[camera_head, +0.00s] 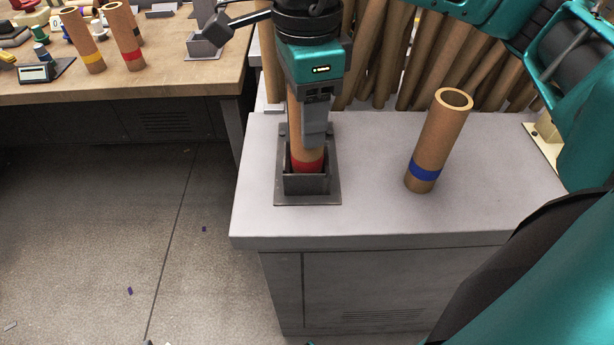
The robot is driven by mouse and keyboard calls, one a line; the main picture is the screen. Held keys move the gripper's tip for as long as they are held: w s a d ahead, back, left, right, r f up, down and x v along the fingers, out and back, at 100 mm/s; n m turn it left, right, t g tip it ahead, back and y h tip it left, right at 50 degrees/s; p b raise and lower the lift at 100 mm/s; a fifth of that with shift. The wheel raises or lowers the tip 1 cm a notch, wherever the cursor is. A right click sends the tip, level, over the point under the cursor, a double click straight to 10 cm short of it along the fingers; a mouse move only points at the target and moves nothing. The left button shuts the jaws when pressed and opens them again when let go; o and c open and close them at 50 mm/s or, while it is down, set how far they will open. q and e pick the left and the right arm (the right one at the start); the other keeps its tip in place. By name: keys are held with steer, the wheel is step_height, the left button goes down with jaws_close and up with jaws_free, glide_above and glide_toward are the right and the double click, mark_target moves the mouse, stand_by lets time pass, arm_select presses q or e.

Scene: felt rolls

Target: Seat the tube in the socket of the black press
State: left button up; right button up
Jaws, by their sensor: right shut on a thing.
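A brown cardboard tube with a red band (307,160) stands nearly upright in the dark socket (306,185) on the grey bench. The socket's front wall hides the tube's bottom end, so I cannot tell how deep it sits. My right gripper (312,135) comes down from above and is shut on this tube. One grey finger lies along the tube's near right side; the other finger is hidden. My left gripper is not in view.
A tube with a blue band (437,145) stands on the grey bench (360,220), right of the socket. Several brown rolls (410,65) stand behind. A wooden table (150,85) at the left holds two more tubes and small items. The bench between socket and blue-banded tube is clear.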

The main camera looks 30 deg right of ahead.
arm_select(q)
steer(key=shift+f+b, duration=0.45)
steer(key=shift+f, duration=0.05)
arm_select(e)
steer(key=shift+f, duration=0.5)
steer(key=o, duration=1.3)
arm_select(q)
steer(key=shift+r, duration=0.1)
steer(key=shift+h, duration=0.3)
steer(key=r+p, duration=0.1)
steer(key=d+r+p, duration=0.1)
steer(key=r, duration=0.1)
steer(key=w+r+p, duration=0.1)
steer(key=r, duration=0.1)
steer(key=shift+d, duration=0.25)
arm_select(e)
step_height(320, 180, up, 13)
